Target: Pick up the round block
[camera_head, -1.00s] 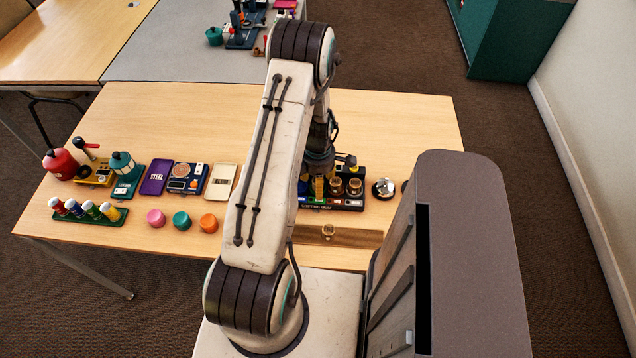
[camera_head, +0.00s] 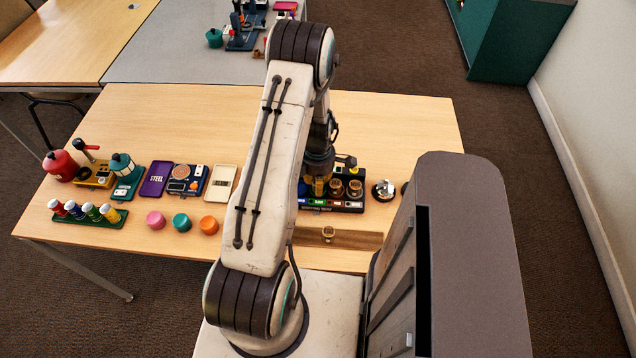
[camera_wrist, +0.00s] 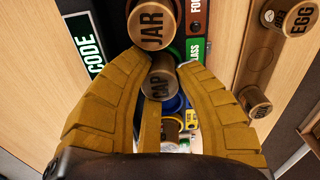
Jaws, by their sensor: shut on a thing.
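My gripper (camera_wrist: 165,68) has two ribbed yellow fingers, closed around a grey-brown round block marked CAP (camera_wrist: 160,84) in the wrist view. The block sits between the fingertips, close below a brown round piece marked JAR (camera_wrist: 152,25). In the head view my gripper (camera_head: 318,187) points down at the left part of a dark sorting tray (camera_head: 345,208). My arm hides part of that tray, and the held block cannot be made out there. Whether the block is clear of the tray cannot be told.
Brown round pieces stand in the tray's right part (camera_head: 355,188). A silver round thing (camera_head: 383,189) stands right of it. Pink (camera_head: 156,220), teal (camera_head: 181,222) and orange (camera_head: 208,225) round pieces lie left of my arm. The table behind is clear.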

